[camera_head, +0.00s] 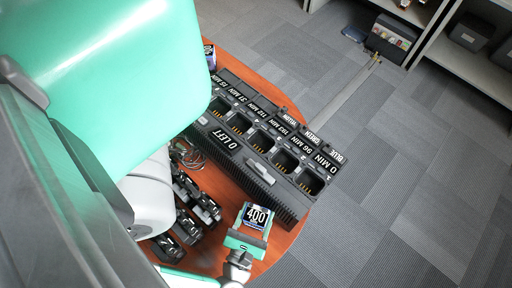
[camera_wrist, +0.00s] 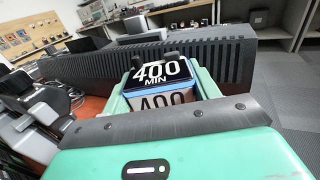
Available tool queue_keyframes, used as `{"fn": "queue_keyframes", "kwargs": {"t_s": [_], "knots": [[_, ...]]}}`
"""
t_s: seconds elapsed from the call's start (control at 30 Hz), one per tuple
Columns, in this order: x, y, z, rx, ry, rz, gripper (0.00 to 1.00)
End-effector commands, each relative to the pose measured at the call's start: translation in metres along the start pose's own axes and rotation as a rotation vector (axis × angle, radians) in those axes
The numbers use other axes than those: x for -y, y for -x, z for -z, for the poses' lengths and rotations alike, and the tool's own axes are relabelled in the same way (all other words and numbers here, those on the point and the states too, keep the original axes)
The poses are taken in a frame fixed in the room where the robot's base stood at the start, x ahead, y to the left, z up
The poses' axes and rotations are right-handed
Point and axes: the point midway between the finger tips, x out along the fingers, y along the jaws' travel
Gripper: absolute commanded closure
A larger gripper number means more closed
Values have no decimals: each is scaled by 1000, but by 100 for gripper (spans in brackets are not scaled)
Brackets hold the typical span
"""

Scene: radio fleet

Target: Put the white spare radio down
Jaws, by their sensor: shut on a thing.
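My gripper (camera_head: 250,238) is shut on the white spare radio (camera_head: 257,213), a block marked 400 MIN at the lower middle of the head view. In the wrist view the radio (camera_wrist: 160,78) sits between the teal fingers, with a dark label on top and a pale, blue-edged label facing the camera. Most of its body is hidden by the fingers. It is near the front right edge of the round wooden table (camera_head: 285,245), beside the long black charger bank (camera_head: 262,150). I cannot tell whether it touches the table.
The charger's visible slots look empty, with time and colour labels behind them and a 0 LEFT sign in front. Several dark devices (camera_head: 193,207) and a coiled cable (camera_head: 187,155) lie left of the gripper. Grey carpet and shelves (camera_head: 470,55) are beyond the table.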

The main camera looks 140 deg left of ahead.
Motion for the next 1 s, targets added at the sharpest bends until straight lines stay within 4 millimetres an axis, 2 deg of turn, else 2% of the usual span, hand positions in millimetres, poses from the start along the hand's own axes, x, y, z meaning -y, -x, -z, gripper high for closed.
{"fn": "queue_keyframes", "kwargs": {"t_s": [0.07, 0.4, 0.43, 0.53, 0.77, 0.87, 1.0], "knots": [[0, 0, 6, 1, -1, 0, 72], [0, 0, 10, 1, 0, 0, 72], [0, 0, 10, 0, 0, 0, 38], [0, 0, 9, 0, -1, 0, 19], [0, 0, 9, 0, 0, 0, 18], [0, 0, 2, 0, -1, 0, 18], [0, 27, 7, -2, -1, 0, 18]]}}
